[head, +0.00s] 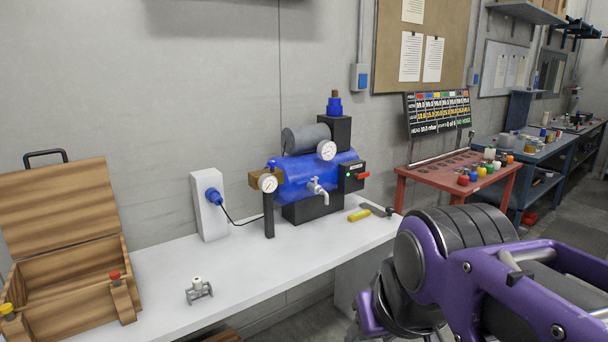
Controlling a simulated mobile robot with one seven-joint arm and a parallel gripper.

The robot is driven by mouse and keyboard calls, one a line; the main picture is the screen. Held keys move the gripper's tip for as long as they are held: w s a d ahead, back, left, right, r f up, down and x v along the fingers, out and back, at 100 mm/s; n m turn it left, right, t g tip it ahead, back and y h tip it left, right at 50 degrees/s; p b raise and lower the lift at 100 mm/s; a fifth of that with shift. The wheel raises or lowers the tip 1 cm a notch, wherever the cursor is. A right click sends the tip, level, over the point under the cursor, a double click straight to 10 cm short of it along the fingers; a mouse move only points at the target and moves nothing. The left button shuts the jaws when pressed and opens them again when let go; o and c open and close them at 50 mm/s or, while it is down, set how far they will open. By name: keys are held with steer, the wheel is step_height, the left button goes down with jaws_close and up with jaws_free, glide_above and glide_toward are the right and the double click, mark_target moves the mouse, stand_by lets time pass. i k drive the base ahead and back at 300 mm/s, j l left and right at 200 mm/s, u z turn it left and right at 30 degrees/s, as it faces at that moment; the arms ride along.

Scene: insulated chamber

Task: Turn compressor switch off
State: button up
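A blue compressor (292,181) with a grey motor (305,138) on top stands on the white bench against the wall. My purple and grey arm fills the lower right, in front of and right of the bench. My gripper is not in view.
The white bench (160,285) holds a yellow-handled tool (359,215), a small metal valve (198,291) and an open wooden box (70,230). A white socket post (209,222) has a blue plug cabled towards the compressor. A red table (440,172) stands to the right.

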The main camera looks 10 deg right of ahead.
mark_target(365, 174)
steer(key=z, duration=0.5)
steer(key=i+l+u, duration=0.2)
steer(key=i+l, duration=0.15)
steer(key=l, duration=0.25)
steer(key=i+l+u, duration=0.2)
steer(key=i+l, duration=0.15)
steer(key=l, duration=0.3)
steer(key=i+l+u, duration=0.15)
steer(key=l, duration=0.2)
steer(key=i+l+u, duration=0.1)
steer(key=l, duration=0.25)
steer(key=i+l, duration=0.25)
steer(key=l, duration=0.15)
steer(key=i+l+u, duration=0.1)
steer(key=i+l, duration=0.15)
steer(key=l, duration=0.2)
steer(key=j, duration=0.25)
steer(key=i+j, duration=0.15)
steer(key=k, duration=0.45)
